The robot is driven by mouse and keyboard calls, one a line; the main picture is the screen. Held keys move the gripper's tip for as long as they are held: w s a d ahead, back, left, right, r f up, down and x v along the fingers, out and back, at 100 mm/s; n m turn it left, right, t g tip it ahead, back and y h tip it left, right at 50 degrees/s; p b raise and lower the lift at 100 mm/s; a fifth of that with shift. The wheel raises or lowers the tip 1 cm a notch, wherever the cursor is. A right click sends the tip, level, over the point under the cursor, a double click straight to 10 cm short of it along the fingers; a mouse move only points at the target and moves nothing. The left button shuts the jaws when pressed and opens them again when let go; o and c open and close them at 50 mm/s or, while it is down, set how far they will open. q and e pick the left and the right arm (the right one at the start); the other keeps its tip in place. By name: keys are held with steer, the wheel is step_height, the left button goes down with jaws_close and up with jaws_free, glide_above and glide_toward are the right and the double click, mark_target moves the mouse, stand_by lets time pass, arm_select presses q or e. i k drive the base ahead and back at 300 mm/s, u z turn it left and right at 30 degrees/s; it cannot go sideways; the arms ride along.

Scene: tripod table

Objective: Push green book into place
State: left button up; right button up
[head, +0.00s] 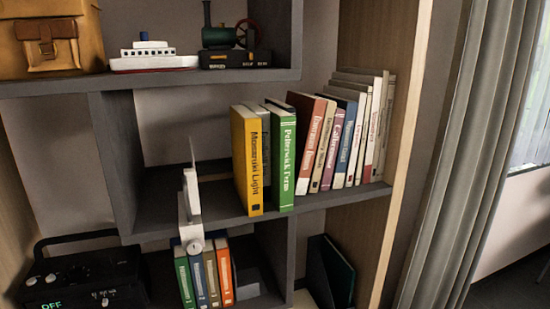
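The green book (282,163) stands upright on the middle shelf (345,197), between the yellow book (249,165) and the row of books to its right. Its spine faces out and its foot is at the shelf's front edge, further forward than the red book (303,160). A white gripper (192,152), which I take to be my left, is upright to the left of the yellow book, apart from the books. It shows edge-on, so its opening cannot be judged. My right gripper is not in view.
A grey book (266,138) sits further back between the yellow and green books. Above are a toy boat (153,58) and a model engine (232,45). Several small books (205,273) and a black radio (82,278) are below. The middle shelf is bare left of the yellow book.

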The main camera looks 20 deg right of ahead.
mark_target(283, 124)
steer(key=z, duration=0.5)
steer(key=k, duration=1.2)
steer(key=u, duration=0.6)
steer(key=i, duration=1.5)
steer(key=z, duration=0.25)
